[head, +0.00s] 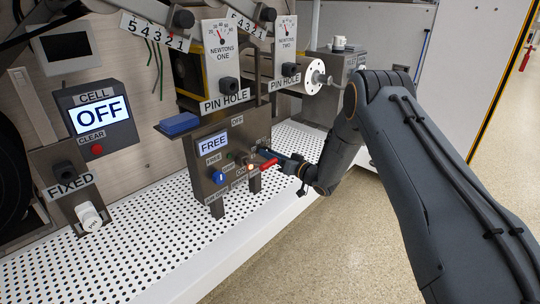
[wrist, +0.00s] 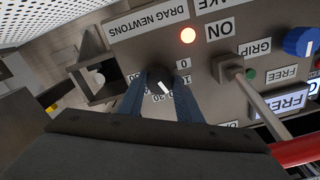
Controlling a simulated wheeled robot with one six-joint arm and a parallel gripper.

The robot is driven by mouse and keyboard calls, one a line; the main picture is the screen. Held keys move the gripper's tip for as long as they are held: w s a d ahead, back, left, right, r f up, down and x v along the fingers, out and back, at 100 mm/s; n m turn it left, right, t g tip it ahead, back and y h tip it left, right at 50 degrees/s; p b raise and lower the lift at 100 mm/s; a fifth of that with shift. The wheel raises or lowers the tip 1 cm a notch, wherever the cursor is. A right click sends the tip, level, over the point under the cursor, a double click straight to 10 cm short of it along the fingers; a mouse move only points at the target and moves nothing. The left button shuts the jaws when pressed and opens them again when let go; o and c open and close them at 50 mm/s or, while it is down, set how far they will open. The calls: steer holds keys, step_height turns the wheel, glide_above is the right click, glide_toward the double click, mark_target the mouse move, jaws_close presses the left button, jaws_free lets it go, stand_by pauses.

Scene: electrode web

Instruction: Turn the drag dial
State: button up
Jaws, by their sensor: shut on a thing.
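The drag dial (wrist: 157,80) is a small black knob with a white pointer line, on a grey panel beside a label reading DRAG NEWTONS (wrist: 149,20). In the wrist view numbers ring it, partly covered by my fingers; the exact setting is hard to read. My gripper (wrist: 160,92) has its two dark blue fingers on either side of the knob, shut on it. In the head view my gripper (head: 275,156) reaches the right side of the control box (head: 205,160) from the right, and the dial is too small or hidden there to make out.
A lit lamp (wrist: 188,35), a metal lever (wrist: 250,90), a blue knob (wrist: 300,41) and a red handle (wrist: 297,152) sit close to my fingers. The box display (head: 213,142) reads FREE. A cell display (head: 99,116) reads OFF. The perforated white bench (head: 140,240) is clear in front.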

steer(key=o, duration=1)
steer(key=shift+o, duration=0.2)
steer(key=p+v, duration=0.2)
steer(key=v, duration=0.6)
steer(key=shift+p, duration=0.35)
